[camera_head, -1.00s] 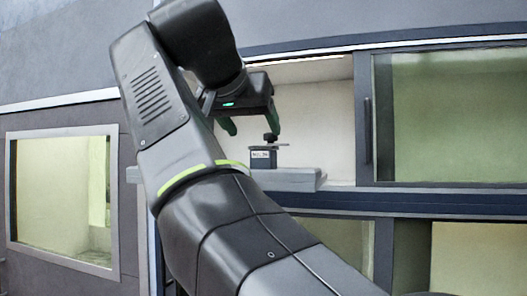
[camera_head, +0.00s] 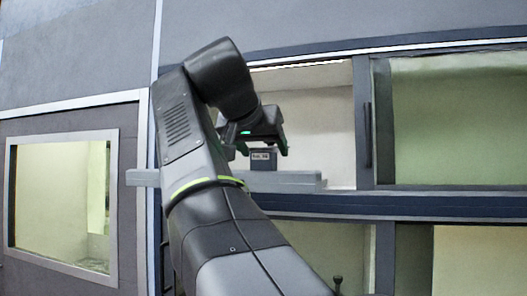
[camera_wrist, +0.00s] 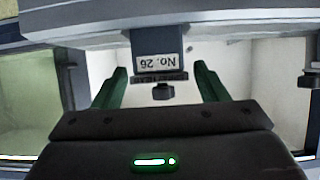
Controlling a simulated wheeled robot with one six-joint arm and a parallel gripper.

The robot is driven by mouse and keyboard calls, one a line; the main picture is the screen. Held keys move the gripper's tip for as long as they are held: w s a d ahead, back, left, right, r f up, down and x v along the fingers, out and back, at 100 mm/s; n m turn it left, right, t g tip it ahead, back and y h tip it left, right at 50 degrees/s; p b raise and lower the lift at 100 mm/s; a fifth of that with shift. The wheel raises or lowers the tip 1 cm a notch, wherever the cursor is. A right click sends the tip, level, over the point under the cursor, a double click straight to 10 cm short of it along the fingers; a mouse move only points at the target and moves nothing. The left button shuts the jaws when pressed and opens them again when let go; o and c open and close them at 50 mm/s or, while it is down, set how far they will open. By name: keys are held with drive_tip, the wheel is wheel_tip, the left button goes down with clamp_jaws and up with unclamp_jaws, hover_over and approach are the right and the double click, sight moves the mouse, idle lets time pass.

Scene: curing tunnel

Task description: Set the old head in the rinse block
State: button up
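A dark grey box labelled "No. 26" (camera_head: 262,160), with a black knob on it, sits on a light grey ledge (camera_head: 285,182) in the open bay. In the wrist view the labelled box (camera_wrist: 158,42) appears upside down, with the black knob (camera_wrist: 163,92) between my green fingers. My gripper (camera_head: 264,150) is open, its fingers on either side of the knob and apart from it. In the head view my gripper hides the knob. I cannot tell from the frames which part is the old head or which is the rinse block.
A frame post with a dark vertical handle (camera_head: 367,135) stands right of the bay, next to a greenish glazed panel (camera_head: 460,125). A window (camera_head: 60,205) is at left. A small dark knob-topped piece (camera_head: 338,283) shows at the lower edge.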

drive_tip(key=c, duration=1)
drive_tip(key=shift+o, duration=0.2)
wheel_tip(320, 180, up, 5)
drive_tip(key=p, duration=0.4)
drive_tip(key=shift+f, duration=0.15)
drive_tip(key=shift+w+r, duration=0.1)
drive_tip(key=shift+r, duration=0.55)
drive_tip(key=shift+r, duration=0.15)
drive_tip(key=shift+r, duration=1.4)
drive_tip(key=shift+s, duration=0.2)
